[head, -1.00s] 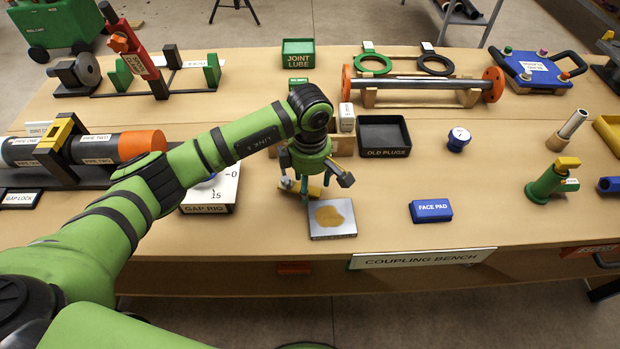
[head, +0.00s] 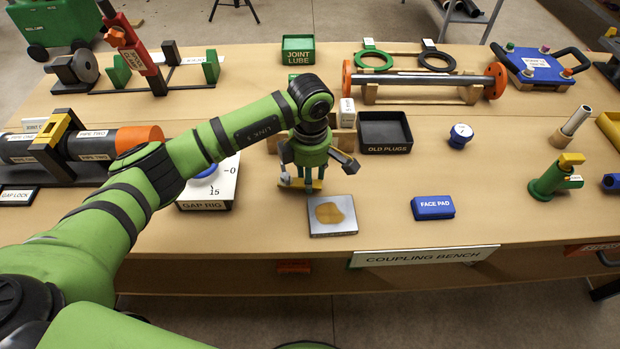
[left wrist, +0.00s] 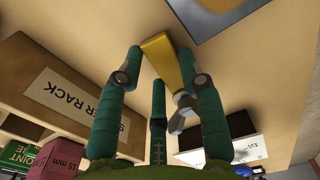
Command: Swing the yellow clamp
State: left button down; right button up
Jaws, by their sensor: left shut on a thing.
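My left gripper (head: 304,178) is over the front middle of the bench, just behind a grey plate with a golden patch (head: 332,214). Its fingers are shut on a yellow bar-shaped piece, which I take to be the yellow clamp (head: 312,185). In the left wrist view the yellow clamp (left wrist: 162,58) reaches out between the fingertips, with a grey metal part beside it. The fingers hide part of the clamp, and I cannot tell what it is fixed to. My right gripper is not in view.
The gap rig (head: 206,204) stands left of the gripper. Behind it are a spacer rack (left wrist: 75,105) and the old plugs tray (head: 385,148). A blue face pad (head: 432,207) lies to the right. Another yellow and black clamp (head: 52,132) sits across pipes at the left.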

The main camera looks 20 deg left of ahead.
pick_arm(q)
jog(key=n+b, duration=0.1)
jog(key=w+n, duration=0.1)
jog(key=shift+w+a+f+n+b, duration=0.1)
jog(key=shift+w+a+n+b, duration=0.1)
jog(key=shift+a+n+b, duration=0.15)
jog(key=shift+w+a+n+b, duration=0.15)
jog(key=shift+w+n+b, duration=0.3)
jog(key=shift+n, duration=0.5)
jog(key=shift+w+a+n+b, duration=0.3)
jog(key=shift+a+n+b, duration=0.15)
jog(key=shift+n, duration=0.65)
jog(key=shift+w+a+n+b, duration=0.25)
jog(key=shift+a+n+b, duration=0.15)
jog(key=shift+n, duration=0.7)
jog(key=c, duration=0.8)
grip_release()
